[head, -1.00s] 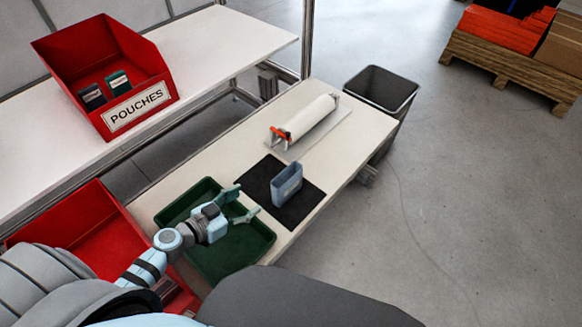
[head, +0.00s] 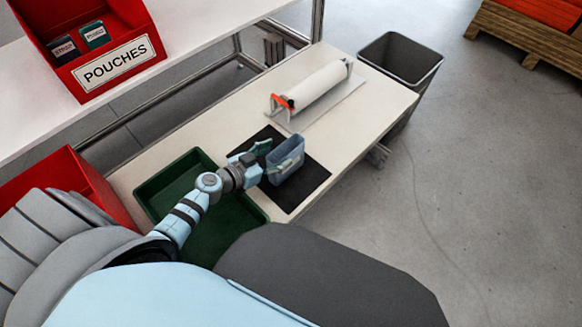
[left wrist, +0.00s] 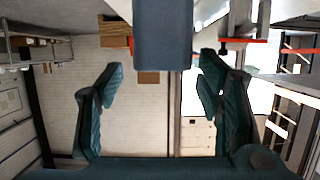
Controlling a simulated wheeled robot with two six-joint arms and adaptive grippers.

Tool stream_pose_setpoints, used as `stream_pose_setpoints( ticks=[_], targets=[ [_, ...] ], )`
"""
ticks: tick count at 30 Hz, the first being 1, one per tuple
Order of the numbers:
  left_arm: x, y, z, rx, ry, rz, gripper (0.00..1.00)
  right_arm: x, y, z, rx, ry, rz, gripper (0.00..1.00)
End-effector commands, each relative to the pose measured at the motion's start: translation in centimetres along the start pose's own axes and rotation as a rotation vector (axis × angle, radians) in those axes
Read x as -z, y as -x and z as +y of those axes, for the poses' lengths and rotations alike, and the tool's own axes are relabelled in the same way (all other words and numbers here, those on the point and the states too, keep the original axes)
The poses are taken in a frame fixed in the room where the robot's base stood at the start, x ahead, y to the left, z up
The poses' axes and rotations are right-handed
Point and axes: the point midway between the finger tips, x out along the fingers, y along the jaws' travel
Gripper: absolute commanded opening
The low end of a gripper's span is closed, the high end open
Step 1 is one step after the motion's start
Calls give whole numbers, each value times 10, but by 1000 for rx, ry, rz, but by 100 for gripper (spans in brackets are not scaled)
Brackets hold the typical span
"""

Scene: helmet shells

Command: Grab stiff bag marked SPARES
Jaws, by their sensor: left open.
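A stiff blue-grey bag (head: 287,166), open at the top, stands upright on the black mat (head: 312,183); I can read no SPARES marking on it. My left gripper (head: 279,155) is open at the bag, one finger on its far side and one across its near side. In the left wrist view the bag (left wrist: 162,35) hangs into the top middle, between the two spread fingers (left wrist: 160,88). I cannot tell whether either finger touches it. My right gripper is not in view.
A green tray (head: 152,199) lies under my left arm. A white roll on a stand (head: 318,85) is behind the mat. A red POUCHES bin (head: 113,66) holds small pouches on the upper shelf. A grey waste bin (head: 401,70) stands beyond the table.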

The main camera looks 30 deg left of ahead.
Motion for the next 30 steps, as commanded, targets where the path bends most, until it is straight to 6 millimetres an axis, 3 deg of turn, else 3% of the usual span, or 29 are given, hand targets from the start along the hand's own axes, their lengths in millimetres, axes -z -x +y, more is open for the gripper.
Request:
stream_pose_setpoints(
  ticks=[6,9,15,25,30],
  targets=[
    [-17,-41,-1,-2,1,3,60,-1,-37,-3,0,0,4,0],
    [-14,-53,0,-4,-1,2,60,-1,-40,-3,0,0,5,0],
    [-11,-53,0,-4,-1,0,60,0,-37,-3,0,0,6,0],
    [-11,-53,0,-5,-1,0,9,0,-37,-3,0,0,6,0],
    [-11,-53,1,-5,-1,0,8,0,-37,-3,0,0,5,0]
  ],
)
